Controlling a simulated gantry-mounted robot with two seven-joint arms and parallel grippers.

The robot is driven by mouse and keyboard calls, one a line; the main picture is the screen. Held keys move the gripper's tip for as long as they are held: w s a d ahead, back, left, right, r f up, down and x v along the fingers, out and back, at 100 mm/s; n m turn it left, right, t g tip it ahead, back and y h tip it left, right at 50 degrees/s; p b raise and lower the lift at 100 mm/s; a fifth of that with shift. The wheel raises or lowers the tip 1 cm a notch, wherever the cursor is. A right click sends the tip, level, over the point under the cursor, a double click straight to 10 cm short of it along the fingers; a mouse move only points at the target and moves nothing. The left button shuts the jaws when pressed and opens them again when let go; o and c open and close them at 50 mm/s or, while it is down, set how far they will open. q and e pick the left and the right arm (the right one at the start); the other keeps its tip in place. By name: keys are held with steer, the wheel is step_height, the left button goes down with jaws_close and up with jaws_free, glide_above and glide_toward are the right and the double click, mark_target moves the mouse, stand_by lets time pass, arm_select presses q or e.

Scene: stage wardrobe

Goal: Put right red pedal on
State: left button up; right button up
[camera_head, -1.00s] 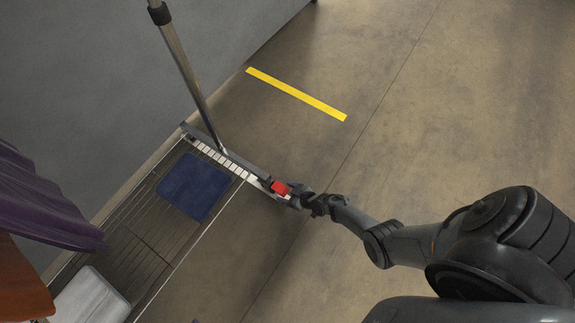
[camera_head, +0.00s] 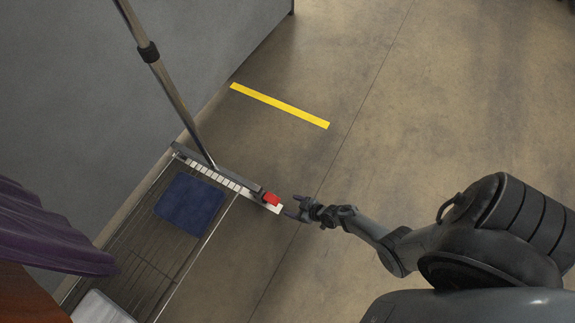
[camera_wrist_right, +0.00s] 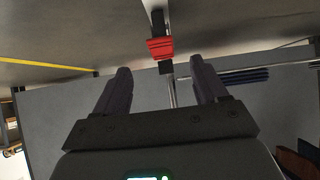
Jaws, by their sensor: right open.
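The red pedal (camera_head: 271,198) sits at the right end of the rack's low base bar (camera_head: 228,177), next to a strip of white marks. In the right wrist view the red pedal (camera_wrist_right: 160,48) shows ahead, roughly centred between the two fingers and beyond their tips. My right gripper (camera_head: 291,207) is just right of the pedal, apart from it. In the right wrist view its fingers (camera_wrist_right: 160,80) are spread with nothing between them. My left gripper is not in view.
A metal pole (camera_head: 175,98) rises from the base bar. A slatted shelf (camera_head: 137,260) holds a folded blue cloth (camera_head: 190,204) and a white item (camera_head: 100,308). Purple fabric (camera_head: 50,235) hangs at left. A yellow strip (camera_head: 280,106) marks the open floor. A grey wall (camera_head: 90,90) stands behind.

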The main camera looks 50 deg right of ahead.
steer(key=shift+v, duration=0.75)
